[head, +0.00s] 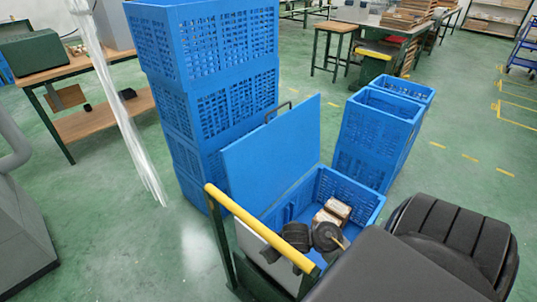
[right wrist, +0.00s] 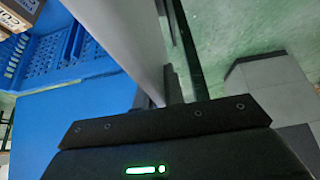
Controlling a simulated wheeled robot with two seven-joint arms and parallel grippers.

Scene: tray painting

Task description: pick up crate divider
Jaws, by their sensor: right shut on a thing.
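A pale grey flat panel, which I take for the crate divider (right wrist: 122,32), runs down to my right gripper (right wrist: 157,96) in the right wrist view. The fingers are shut on its lower edge. In the head view the pale panel (head: 257,243) is upright beside the open blue crate (head: 372,207), behind a yellow bar. The crate's perforated wall (right wrist: 65,55) also shows in the right wrist view. My left gripper is out of view.
A plain blue upright panel (head: 270,148) rises at the crate's left. The yellow bar (head: 262,228) crosses close in front. Tall stacked blue crates (head: 225,85) stand behind left, more crates (head: 378,135) behind right. Green floor is open at far right.

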